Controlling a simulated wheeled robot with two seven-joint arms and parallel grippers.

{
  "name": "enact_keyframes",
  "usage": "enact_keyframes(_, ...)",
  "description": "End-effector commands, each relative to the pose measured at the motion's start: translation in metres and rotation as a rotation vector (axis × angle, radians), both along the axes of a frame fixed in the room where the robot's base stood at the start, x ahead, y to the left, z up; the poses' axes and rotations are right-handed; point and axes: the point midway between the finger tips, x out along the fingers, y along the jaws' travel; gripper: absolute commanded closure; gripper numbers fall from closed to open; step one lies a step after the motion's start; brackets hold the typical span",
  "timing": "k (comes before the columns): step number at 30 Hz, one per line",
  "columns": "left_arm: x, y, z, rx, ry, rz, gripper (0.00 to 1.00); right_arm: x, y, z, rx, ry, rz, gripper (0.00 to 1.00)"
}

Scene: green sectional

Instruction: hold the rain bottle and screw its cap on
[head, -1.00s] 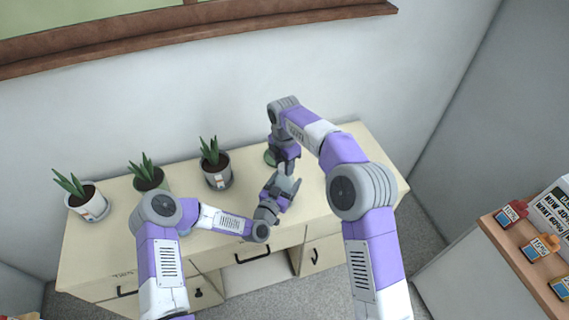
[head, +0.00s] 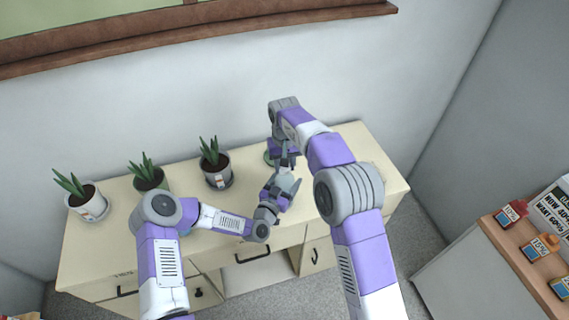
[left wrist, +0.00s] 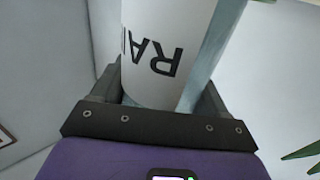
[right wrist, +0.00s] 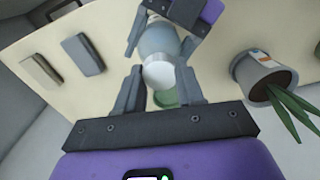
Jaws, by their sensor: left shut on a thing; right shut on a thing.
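The rain bottle (left wrist: 160,50) is white with dark letters "RA" showing. The cap's seating on the neck cannot be told. In the head view the arms mostly hide the bottle.
The cream cabinet top (head: 110,240) lies below the grippers. Potted plants (head: 216,168) stand along its left and back. A green round thing (right wrist: 165,98) lies below the cap.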

Motion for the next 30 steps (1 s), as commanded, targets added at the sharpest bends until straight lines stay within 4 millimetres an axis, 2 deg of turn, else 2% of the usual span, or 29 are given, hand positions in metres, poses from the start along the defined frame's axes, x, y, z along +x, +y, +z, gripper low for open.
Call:
enact_keyframes(9, -0.0001, -0.0002, 0.0003, 0.000, -0.001, 0.000, 1.00, 0.0004, 0.0002, -0.0001, -0.001, -0.003, -0.661, 0.99)
enact_keyframes(15, -0.0001, -0.0002, 0.0002, 0.000, -0.001, 0.000, 1.00, 0.0003, 0.0001, -0.0006, -0.001, -0.003, -1.025, 0.99)
enact_keyframes(20, -0.0001, -0.0002, 0.0003, 0.000, -0.001, 0.000, 1.00, 0.0003, 0.0000, -0.0006, 0.000, -0.002, -1.037, 0.99)
enact_keyframes(21, -0.0001, -0.0002, 0.0002, 0.000, -0.001, -0.001, 1.00, 0.0003, 0.0000, -0.0005, 0.000, -0.002, -1.036, 0.58)
enact_keyframes(26, -0.0001, -0.0003, 0.0003, 0.000, -0.001, -0.001, 1.00, 0.0001, -0.0001, -0.0006, 0.000, -0.001, -1.035, 0.34)
enact_keyframes(30, -0.0001, -0.0003, 0.0002, 0.000, -0.001, -0.001, 1.00, 0.0001, -0.0002, -0.0006, 0.000, -0.001, -1.034, 0.33)
